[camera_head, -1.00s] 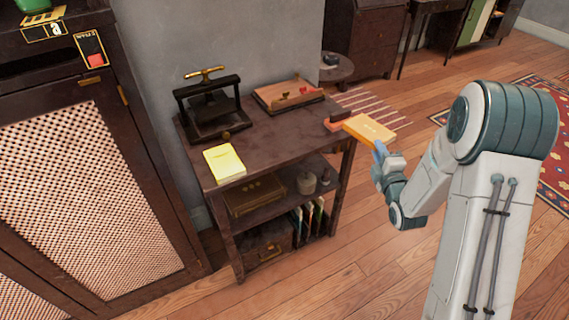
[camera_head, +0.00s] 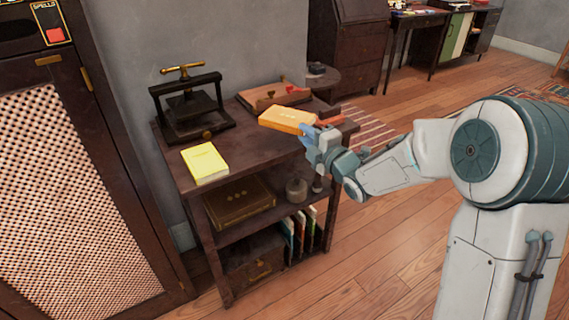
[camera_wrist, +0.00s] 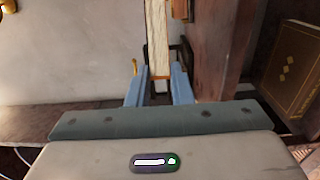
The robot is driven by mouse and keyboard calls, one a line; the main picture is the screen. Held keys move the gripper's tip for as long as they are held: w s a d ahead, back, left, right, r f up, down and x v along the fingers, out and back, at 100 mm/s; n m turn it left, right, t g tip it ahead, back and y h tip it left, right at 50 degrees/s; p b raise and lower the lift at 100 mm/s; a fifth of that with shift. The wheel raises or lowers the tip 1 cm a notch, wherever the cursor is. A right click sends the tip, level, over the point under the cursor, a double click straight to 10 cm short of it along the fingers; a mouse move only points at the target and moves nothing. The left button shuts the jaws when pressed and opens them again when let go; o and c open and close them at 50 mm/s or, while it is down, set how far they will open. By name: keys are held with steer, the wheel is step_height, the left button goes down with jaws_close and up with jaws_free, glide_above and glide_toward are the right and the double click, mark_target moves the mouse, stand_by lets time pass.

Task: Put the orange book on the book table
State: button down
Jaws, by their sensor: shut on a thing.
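The orange book (camera_head: 286,119) is held flat by my gripper (camera_head: 306,135), which is shut on its near right end. The book is above the right part of the dark wooden table (camera_head: 232,153); in the head view I cannot tell how high it is. In the wrist view the book's pale page edge (camera_wrist: 157,35) stands between the two blue fingers of my gripper (camera_wrist: 159,88). A yellow book (camera_head: 205,162) lies on the table's front left corner.
A black book press (camera_head: 187,105) stands at the table's back left. A wooden board (camera_head: 272,95) lies at the back. The middle of the tabletop is clear. The lower shelf holds a brown book (camera_head: 240,203) and a small pot (camera_head: 296,189). A tall cabinet (camera_head: 75,180) stands left.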

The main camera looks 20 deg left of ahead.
steer(key=s+a+f+b, duration=0.1)
steer(key=s+a+f, duration=0.2)
steer(key=f, duration=0.4)
steer(key=shift+a+b, duration=0.3)
steer(key=shift+a, duration=0.3)
steer(key=shift+f, duration=0.3)
steer(key=c, duration=1.3)
jaws_free()
steer(key=shift+r, duration=0.2)
steer(key=v, duration=1.2)
